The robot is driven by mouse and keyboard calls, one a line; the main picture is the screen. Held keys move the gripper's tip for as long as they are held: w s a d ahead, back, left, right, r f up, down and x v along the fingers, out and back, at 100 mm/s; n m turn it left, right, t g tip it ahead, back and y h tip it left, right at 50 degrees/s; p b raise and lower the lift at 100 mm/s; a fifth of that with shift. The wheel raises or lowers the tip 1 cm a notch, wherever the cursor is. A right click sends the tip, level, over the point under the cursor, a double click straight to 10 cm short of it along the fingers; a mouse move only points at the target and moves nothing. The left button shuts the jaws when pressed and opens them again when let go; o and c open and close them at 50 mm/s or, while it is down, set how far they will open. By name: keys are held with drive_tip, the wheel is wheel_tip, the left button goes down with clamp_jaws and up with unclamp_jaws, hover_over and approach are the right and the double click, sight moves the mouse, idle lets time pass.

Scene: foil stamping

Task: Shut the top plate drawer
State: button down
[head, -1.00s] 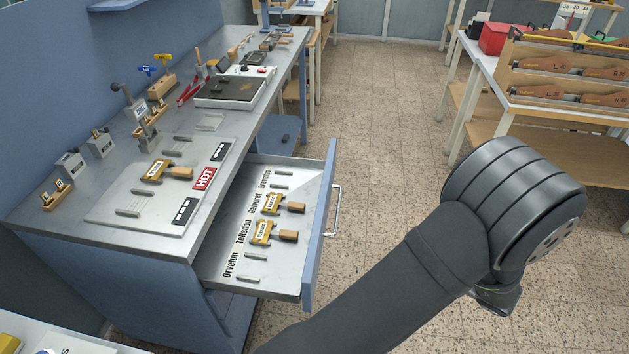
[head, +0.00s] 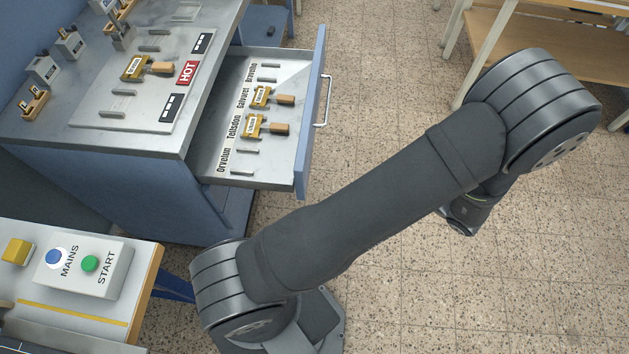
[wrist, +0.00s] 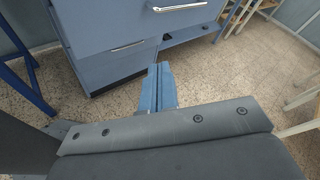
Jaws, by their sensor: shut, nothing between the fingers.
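The top plate drawer (head: 215,168) stands pulled out from the right side of the blue bench in the head view. Its blue front (head: 309,125) carries a bar handle (head: 325,100). Two brass plates with wooden grips (head: 255,127) lie inside beside printed names, and other slots hold only grey bars. In the wrist view, a blue front with a handle (wrist: 180,7) is at the top, apparently this drawer. My gripper (wrist: 160,68) has blue fingers, shut and empty, pointing at the blue fronts with a visible gap. The fingers are hidden in the head view.
A lower front with its own handle (wrist: 127,46) shows in the wrist view. The hot plate area (head: 140,100) is on the bench top. A button box (head: 85,268) sits on a table at lower left. Open floor (head: 410,260) lies right of the drawer; a wooden shelf (head: 545,45) stands beyond.

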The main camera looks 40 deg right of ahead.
drive_tip(key=s+a+f+n+t+h, duration=0.1)
drive_tip(key=a+f+n+t, duration=0.15)
drive_tip(key=a+n, duration=0.35)
drive_tip(key=s+a+f+n+t, duration=0.1)
drive_tip(key=a+f+n, duration=0.3)
drive_tip(key=a+n, duration=0.25)
drive_tip(key=w+a, duration=0.3)
drive_tip(key=w, duration=0.9)
drive_tip(key=shift+w+a, duration=0.2)
drive_tip(key=shift+w, duration=0.2)
drive_tip(key=shift+f+m+g, duration=0.1)
drive_tip(key=shift+m+g, duration=0.15)
drive_tip(key=w+a, duration=1)
drive_tip(key=shift+w+a, duration=0.15)
drive_tip(key=shift+w, duration=0.05)
